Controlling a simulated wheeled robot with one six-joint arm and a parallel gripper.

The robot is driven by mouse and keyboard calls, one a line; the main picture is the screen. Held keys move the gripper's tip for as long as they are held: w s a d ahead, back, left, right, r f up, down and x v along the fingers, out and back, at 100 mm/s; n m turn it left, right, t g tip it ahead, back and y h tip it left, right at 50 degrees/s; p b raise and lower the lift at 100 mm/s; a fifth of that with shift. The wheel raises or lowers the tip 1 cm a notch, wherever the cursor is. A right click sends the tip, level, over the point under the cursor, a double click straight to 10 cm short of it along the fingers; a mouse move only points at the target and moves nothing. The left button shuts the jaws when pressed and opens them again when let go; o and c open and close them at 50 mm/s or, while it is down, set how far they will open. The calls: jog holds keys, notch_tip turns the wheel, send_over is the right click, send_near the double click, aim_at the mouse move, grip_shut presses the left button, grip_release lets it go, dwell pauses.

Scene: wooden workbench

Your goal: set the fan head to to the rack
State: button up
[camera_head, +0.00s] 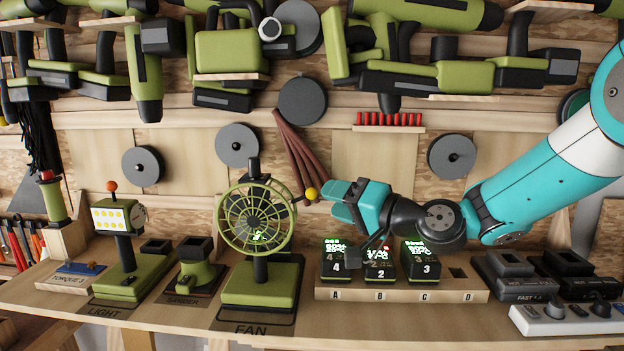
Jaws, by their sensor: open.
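The green fan (260,285) stands upright on the bench on a dark mat marked FAN. Its round caged head (256,217) faces mostly toward the camera. A short dark lever on the right of the head ends in a yellow ball (311,193). The wooden rack (400,294) is to the fan's right, with slots A to D; numbered battery packs fill A, B and C, and D is empty. My teal gripper (332,196) is open, above the rack's left end, its fingers pointing left just right of the yellow ball. No grip on the ball shows.
Left of the fan are a sander base (200,272) and a light (118,240). Dark chargers (515,275) and a white control box (566,318) are right of the rack. Green tools hang on the wall above. The front bench strip is clear.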

aim_at(316, 193)
jog(key=p+x, duration=0.2)
jog(key=x, duration=0.3)
jog(key=shift+r, duration=0.15)
jog(key=shift+w+a, duration=0.4)
jog(key=shift+a, duration=0.2)
jog(key=shift+c, duration=0.5)
grip_shut()
jog(key=shift+f, duration=0.2)
